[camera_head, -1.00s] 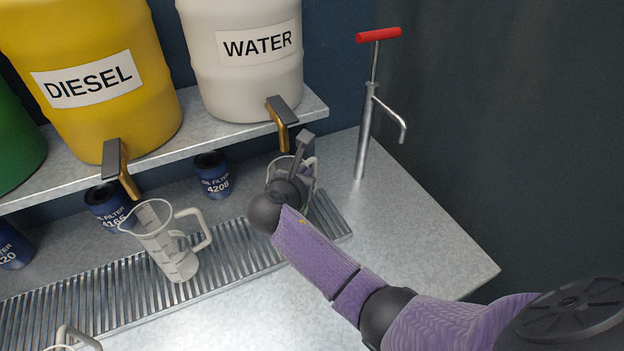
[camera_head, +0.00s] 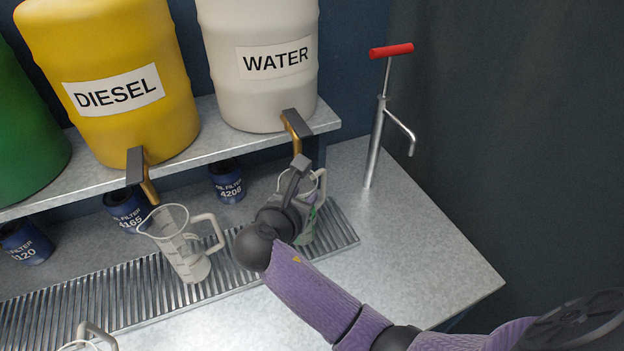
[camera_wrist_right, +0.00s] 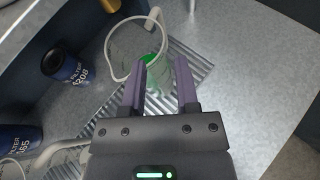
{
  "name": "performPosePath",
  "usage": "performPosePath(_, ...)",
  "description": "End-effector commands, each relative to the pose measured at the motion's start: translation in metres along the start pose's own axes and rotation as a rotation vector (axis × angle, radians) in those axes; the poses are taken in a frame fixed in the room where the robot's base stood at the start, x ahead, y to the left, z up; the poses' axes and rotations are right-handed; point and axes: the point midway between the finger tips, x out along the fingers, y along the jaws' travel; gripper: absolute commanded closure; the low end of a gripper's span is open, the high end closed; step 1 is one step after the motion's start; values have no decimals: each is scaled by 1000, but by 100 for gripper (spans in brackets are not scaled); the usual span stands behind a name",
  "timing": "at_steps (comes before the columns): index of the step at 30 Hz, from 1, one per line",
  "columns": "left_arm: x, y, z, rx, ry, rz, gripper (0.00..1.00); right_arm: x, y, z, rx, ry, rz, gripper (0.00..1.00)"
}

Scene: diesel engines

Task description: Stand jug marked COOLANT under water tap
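A clear jug (camera_head: 307,222) with a pale handle stands upright on the slatted drip grate, below the water tap (camera_head: 296,125). A green mark shows on it; its label cannot be read. It also shows in the right wrist view (camera_wrist_right: 155,60), just beyond my fingers. My right gripper (camera_head: 298,172) is close to this jug, on its near left side, and hides part of it. In the right wrist view its two fingers (camera_wrist_right: 160,82) are apart, with nothing clearly clamped between them. My left gripper is not in view.
Another clear jug (camera_head: 182,245) stands on the grate (camera_head: 100,301) below the diesel tap (camera_head: 143,177). A third jug's handle (camera_head: 97,333) shows at bottom left. Oil filters (camera_head: 227,182) stand behind the grate. A hand pump (camera_head: 376,145) rises at the right; the counter before it is clear.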

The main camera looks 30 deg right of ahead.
Motion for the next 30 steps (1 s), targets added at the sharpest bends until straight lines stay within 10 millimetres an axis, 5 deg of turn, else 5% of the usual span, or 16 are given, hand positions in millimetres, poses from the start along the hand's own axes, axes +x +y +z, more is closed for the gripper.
performPosePath(3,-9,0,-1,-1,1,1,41,-29,0,2,1,2,1,61)
performPosePath(8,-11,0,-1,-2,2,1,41,-48,0,0,0,1,-1,61)
performPosePath(30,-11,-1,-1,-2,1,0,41,-49,0,0,0,0,-1,61)
